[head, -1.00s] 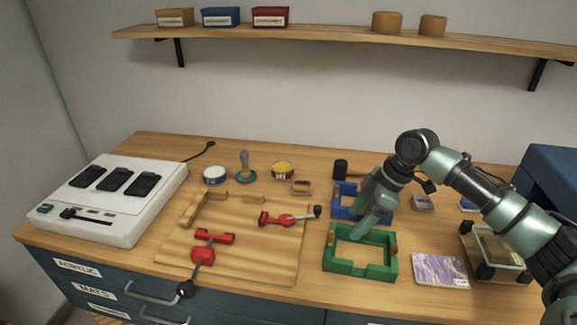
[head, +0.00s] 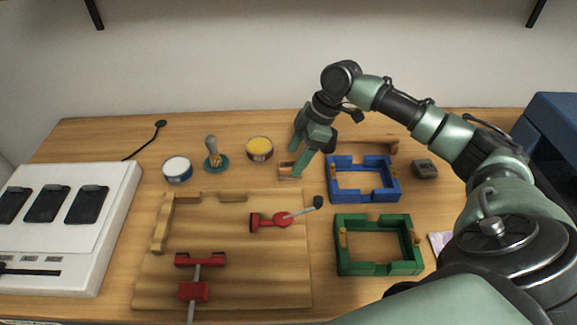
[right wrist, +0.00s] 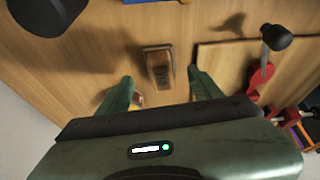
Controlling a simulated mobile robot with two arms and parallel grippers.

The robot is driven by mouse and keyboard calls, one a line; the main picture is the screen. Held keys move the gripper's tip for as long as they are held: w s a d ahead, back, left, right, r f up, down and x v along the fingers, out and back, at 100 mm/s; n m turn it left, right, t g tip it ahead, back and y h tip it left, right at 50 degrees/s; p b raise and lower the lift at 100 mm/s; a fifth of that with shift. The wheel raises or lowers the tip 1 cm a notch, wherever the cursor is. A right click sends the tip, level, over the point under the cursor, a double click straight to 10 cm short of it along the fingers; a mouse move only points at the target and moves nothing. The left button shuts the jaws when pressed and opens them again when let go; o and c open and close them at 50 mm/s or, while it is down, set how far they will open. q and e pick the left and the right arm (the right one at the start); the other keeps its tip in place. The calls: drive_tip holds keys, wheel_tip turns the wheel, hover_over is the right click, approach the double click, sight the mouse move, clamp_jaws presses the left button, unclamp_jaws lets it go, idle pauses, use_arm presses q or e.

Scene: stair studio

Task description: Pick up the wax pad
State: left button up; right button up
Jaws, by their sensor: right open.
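The small tan wooden block with a brown top, which looks like the wax pad (head: 288,171), lies on the bench right of the open yellow tin (head: 260,148). My right gripper (head: 300,158) is just above and beside it, pointing down. In the right wrist view the pad (right wrist: 157,68) lies ahead of and between the spread fingertips of my right gripper (right wrist: 161,78), with bare wood on both sides. The gripper is open and empty, and no contact with the pad shows. My left gripper is not in view.
A blue frame (head: 388,190) and a green frame (head: 379,265) stand to the right. A wooden board (head: 225,285) with red clamps (head: 262,222) lies in front. A stamp-like handle (head: 212,150) and a white-topped tin (head: 177,169) stand to the left.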

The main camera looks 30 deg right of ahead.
sight(289, 164)
drive_tip(key=x, duration=0.4)
drive_tip(key=shift+w+a+r, duration=0.1)
drive_tip(key=shift+a, duration=0.1)
clamp_jaws()
drive_tip(key=shift+r, duration=0.15)
wheel_tip(289, 164, up, 20)
idle(0.3)
drive_tip(key=c, duration=1)
unclamp_jaws()
drive_tip(key=shift+c, duration=1.4)
